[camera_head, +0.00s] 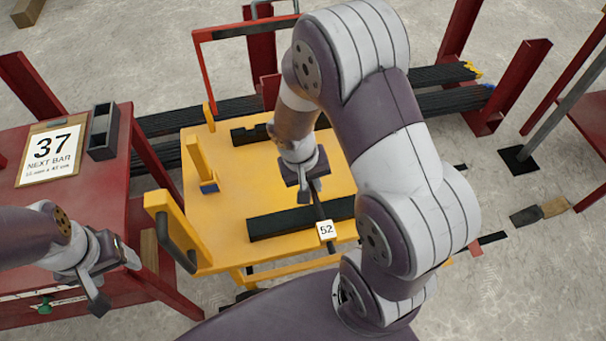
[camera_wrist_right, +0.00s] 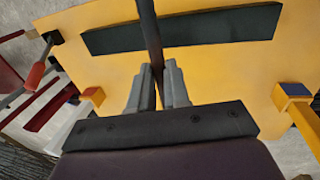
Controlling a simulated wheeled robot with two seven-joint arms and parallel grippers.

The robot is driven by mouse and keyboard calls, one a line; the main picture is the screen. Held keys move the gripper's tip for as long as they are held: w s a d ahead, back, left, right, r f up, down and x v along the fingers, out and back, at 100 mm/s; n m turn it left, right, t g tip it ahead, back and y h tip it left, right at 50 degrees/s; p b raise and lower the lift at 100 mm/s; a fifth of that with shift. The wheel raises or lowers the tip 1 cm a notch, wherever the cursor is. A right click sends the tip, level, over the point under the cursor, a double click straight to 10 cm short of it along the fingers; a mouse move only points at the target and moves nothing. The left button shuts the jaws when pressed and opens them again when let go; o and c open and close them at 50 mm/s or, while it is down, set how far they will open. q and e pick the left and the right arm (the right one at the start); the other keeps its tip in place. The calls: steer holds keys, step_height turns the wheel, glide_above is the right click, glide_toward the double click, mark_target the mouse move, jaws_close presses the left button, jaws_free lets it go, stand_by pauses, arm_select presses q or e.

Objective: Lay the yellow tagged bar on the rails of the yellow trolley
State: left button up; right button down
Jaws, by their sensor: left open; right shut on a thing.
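The yellow trolley (camera_head: 235,185) stands in the middle of the head view, with two dark rails (camera_head: 280,224) across its deck. My right gripper (camera_head: 313,186) is over the deck, shut on a thin dark bar (camera_head: 321,208) with a white tag reading 52 (camera_head: 326,230). In the right wrist view the bar (camera_wrist_right: 150,30) runs between the fingers (camera_wrist_right: 158,75) and crosses over one rail (camera_wrist_right: 215,30); I cannot tell if they touch. My arm hides part of the trolley and bar. My left gripper (camera_head: 115,278) is open and empty, left of the trolley.
A red bench (camera_head: 85,205) at left holds a card reading 37, NEXT BAR (camera_head: 50,150) and a dark tray (camera_head: 103,131). Behind the trolley, dark bars with yellow ends (camera_head: 472,70) and blue ends (camera_head: 488,88) lie among red posts (camera_head: 515,85). Yellow posts (camera_head: 197,160) rise from the trolley's left side.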

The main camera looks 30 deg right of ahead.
steer(key=w+d+f, duration=0.1)
steer(key=w+f, duration=0.2)
steer(key=w+d+f, duration=0.1)
steer(key=w+f, duration=0.2)
steer(key=w+d+f, duration=0.1)
steer(key=w+f, duration=0.2)
steer(key=w, duration=0.1)
steer(key=shift+d+f+b, duration=0.25)
steer(key=shift+d+b, duration=0.1)
steer(key=shift+d, duration=0.05)
steer(key=shift+f, duration=0.3)
steer(key=c, duration=1.5)
jaws_free()
steer(key=shift+f, duration=0.2)
steer(key=o, duration=0.4)
steer(key=shift+r, duration=0.1)
